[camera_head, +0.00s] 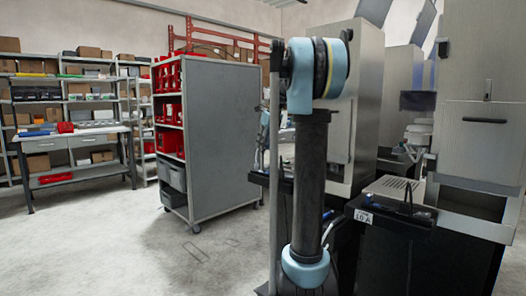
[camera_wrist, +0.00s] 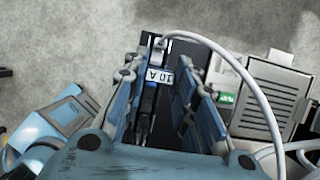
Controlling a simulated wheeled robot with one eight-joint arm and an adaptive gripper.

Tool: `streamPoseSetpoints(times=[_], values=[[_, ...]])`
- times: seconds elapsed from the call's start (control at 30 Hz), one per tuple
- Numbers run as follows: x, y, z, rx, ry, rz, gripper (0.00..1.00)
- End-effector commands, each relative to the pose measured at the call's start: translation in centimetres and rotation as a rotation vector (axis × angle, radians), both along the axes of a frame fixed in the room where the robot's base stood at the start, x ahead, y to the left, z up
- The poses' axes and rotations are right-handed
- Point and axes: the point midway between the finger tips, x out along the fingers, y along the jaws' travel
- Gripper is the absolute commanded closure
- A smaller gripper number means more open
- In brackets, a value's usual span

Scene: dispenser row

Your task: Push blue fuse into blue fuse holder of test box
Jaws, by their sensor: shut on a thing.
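My gripper (camera_wrist: 160,88) reaches down over a black stand with a white "10 A" label (camera_wrist: 159,75), which also shows in the head view (camera_head: 363,216). It is shut on a narrow dark and blue piece (camera_wrist: 149,98), which looks like the blue fuse, largely hidden between the fingers. A grey vented box (camera_wrist: 275,92), likely the test box, lies right of the gripper, with a green part (camera_wrist: 227,98) on its near side. In the head view, the vented box (camera_head: 392,187) sits on the black stand. I cannot make out the blue fuse holder or whether the fuse touches it.
A pale cable (camera_wrist: 235,65) arcs over the stand and past the vented box. Tall grey machine cabinets (camera_head: 368,100) stand close behind and to the right. A grey shelf cart with red bins (camera_head: 222,140) is at left. Open floor (camera_head: 130,250) lies front left.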

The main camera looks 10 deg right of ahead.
Motion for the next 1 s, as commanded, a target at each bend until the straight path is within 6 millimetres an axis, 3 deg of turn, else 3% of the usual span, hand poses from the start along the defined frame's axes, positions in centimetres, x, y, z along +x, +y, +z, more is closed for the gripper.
streamPoseSetpoints(times=[1.0], values=[[0.01,0.02,0.9,0.0,0.0,0.0,0.84]])
